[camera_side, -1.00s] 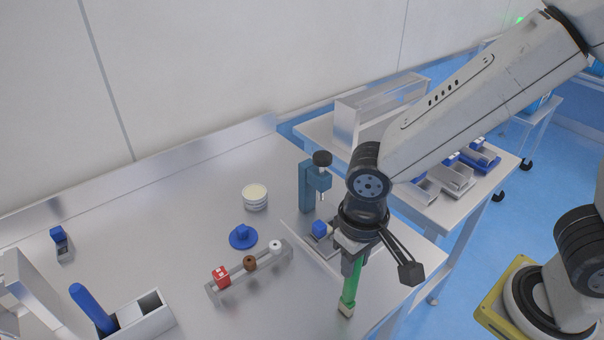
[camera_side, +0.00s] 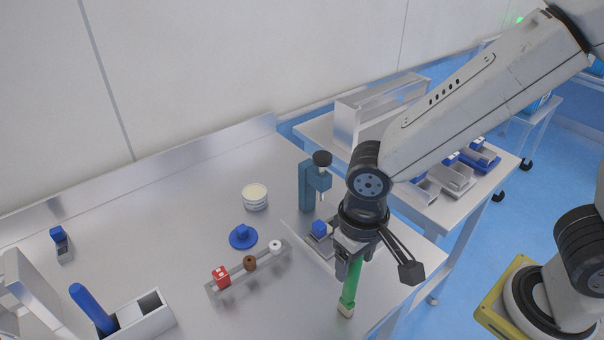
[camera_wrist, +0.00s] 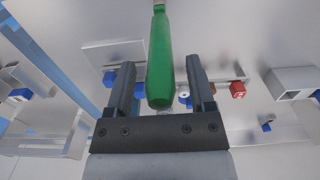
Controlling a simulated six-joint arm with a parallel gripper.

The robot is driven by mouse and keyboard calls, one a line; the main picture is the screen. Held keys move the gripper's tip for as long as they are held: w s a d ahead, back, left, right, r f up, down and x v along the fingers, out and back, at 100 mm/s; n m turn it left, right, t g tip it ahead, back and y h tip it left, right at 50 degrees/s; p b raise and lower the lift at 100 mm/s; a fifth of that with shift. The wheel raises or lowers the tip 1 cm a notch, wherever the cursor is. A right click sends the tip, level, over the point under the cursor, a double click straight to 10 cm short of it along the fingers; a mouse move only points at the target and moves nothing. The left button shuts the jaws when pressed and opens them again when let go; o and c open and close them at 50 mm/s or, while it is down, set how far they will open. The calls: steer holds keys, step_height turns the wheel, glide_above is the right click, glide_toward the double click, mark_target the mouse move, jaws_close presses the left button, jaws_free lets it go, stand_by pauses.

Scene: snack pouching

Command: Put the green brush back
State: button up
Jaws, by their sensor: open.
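The green brush (camera_side: 351,287) stands near upright, pale end down, close to the front right edge of the steel table. What holds it up at its foot is not clear. My gripper (camera_side: 354,264) is directly above it, pointing down, with its fingers apart on either side of the handle top. In the wrist view the green handle (camera_wrist: 160,62) runs between the two open fingers of my gripper (camera_wrist: 161,66), with a gap visible on each side.
A blue press (camera_side: 308,187) with a black knob stands behind my gripper. A rack (camera_side: 235,284) with red, brown and white pieces lies to the left, near a blue knobbed disc (camera_side: 243,237) and stacked white dishes (camera_side: 255,197). A blue-handled tool (camera_side: 92,308) leans in a box at far left.

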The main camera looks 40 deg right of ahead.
step_height(320, 180, up, 12)
stand_by(0.6)
stand_by(0.5)
steer(key=w+d+f+t, duration=0.2)
steer(key=w+d+f, duration=0.1)
steer(key=d+f, duration=1)
steer(key=d, duration=0.4)
steer(key=shift+w+d+t, duration=0.2)
steer(key=shift+t, duration=0.1)
